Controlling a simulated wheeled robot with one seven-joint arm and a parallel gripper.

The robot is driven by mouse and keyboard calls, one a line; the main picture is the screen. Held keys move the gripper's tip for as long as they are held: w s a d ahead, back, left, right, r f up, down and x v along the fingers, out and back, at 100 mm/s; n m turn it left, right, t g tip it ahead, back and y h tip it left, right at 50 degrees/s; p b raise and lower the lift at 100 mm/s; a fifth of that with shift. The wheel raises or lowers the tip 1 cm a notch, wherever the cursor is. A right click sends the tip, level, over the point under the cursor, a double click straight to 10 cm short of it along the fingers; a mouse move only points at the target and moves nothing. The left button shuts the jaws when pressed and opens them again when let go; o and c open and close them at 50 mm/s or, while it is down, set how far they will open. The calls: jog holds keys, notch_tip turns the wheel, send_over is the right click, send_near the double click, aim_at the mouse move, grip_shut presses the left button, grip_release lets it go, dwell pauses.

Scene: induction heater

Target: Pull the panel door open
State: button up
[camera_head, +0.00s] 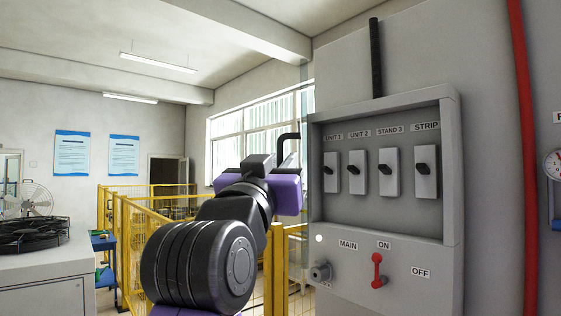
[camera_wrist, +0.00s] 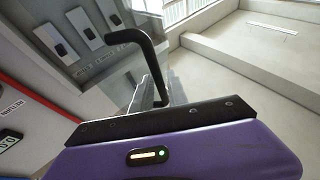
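The grey panel box (camera_head: 450,170) is on the right in the head view, with its labelled switches plainly visible. A black bent handle (camera_head: 289,138) stands at its left edge, beside a thin pale strip that looks like the door seen nearly edge-on. I cannot tell exactly how far the door stands from the box. The handle also shows in the wrist view (camera_wrist: 148,50), rising beyond the black front of my gripper (camera_wrist: 160,122). My purple and black gripper (camera_head: 262,178) is at the handle's lower end.
Yellow fencing (camera_head: 135,235) stands behind my arm. A grey cabinet (camera_head: 45,285) with a black fan is at far left. A red pipe (camera_head: 522,150) runs down the right wall.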

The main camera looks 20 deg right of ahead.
grip_shut()
dwell(1.4)
